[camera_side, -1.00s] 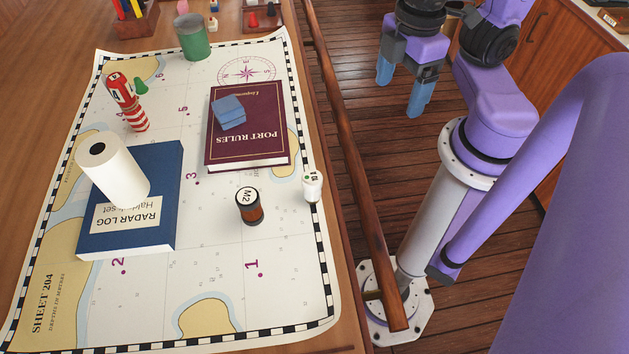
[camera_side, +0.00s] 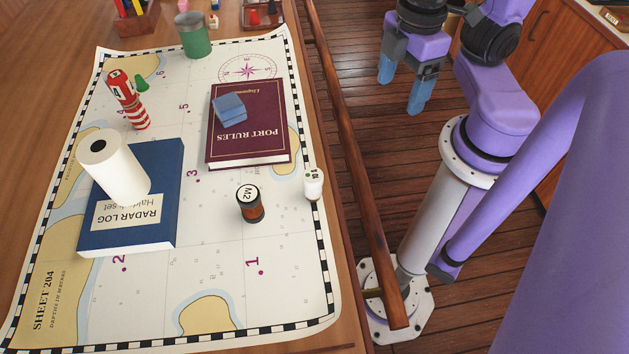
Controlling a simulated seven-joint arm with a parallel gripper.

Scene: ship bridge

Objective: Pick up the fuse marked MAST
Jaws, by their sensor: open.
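I can read no MAST marking in this view. A short brown cylinder with a dark-rimmed white top marked M2 (camera_side: 250,204) stands upright on the chart, right of the blue book. A small white cylinder (camera_side: 313,185) stands near the chart's right edge; its small dark and green top marking is too small to read. I cannot tell which of these, if any, is the MAST fuse. My gripper (camera_side: 402,94) hangs open and empty beyond the wooden rail, over the floor at upper right, apart from every object on the table.
The chart (camera_side: 215,275) covers the table. A wooden rail (camera_side: 350,150) borders the table.

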